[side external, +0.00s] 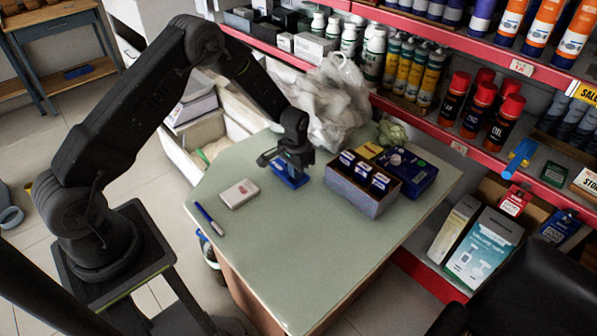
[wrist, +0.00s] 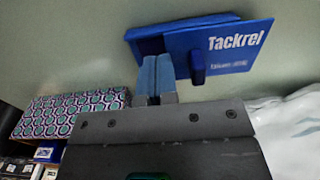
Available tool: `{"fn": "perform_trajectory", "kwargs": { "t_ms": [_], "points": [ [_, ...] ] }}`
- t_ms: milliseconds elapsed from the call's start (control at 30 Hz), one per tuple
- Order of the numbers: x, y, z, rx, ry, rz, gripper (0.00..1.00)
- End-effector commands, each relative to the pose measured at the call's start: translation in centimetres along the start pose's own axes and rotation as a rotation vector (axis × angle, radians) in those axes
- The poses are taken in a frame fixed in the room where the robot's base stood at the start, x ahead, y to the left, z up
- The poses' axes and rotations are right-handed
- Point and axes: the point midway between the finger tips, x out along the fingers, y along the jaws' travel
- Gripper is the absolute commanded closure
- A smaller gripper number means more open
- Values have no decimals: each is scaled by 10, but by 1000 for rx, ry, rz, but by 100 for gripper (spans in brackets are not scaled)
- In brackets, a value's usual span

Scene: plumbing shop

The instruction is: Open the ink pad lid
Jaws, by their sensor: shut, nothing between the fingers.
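The blue ink pad (side external: 287,180) lies on the pale green tabletop, partly hidden behind my gripper (side external: 292,166) in the side view. In the wrist view its blue lid (wrist: 232,45), printed "Tackrel", sits askew over a darker blue base (wrist: 150,46), with a dark blue tab (wrist: 197,66) at the lid's near edge. I cannot tell how wide the gap between lid and base is. My gripper's fingertips (wrist: 155,78) are shut and empty, close beside the pad at its left near part. Whether they touch it is unclear.
An open box (side external: 350,191) with several dark blue packets stands right of the pad. A blue box (side external: 412,172) is behind it. A white small box (side external: 239,193) and a blue pen (side external: 209,218) lie to the left. A plastic bag (side external: 335,100) is behind. The table front is clear.

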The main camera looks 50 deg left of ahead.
Motion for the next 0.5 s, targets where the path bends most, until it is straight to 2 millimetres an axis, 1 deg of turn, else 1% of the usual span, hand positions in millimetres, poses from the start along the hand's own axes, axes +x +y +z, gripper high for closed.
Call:
{"fn": "perform_trajectory", "kwargs": {
  "t_ms": [33,500],
  "points": [
    [3,-2,3,0,-8,1,100],
    [4,-17,3,0,-10,1,100]
  ]
}}
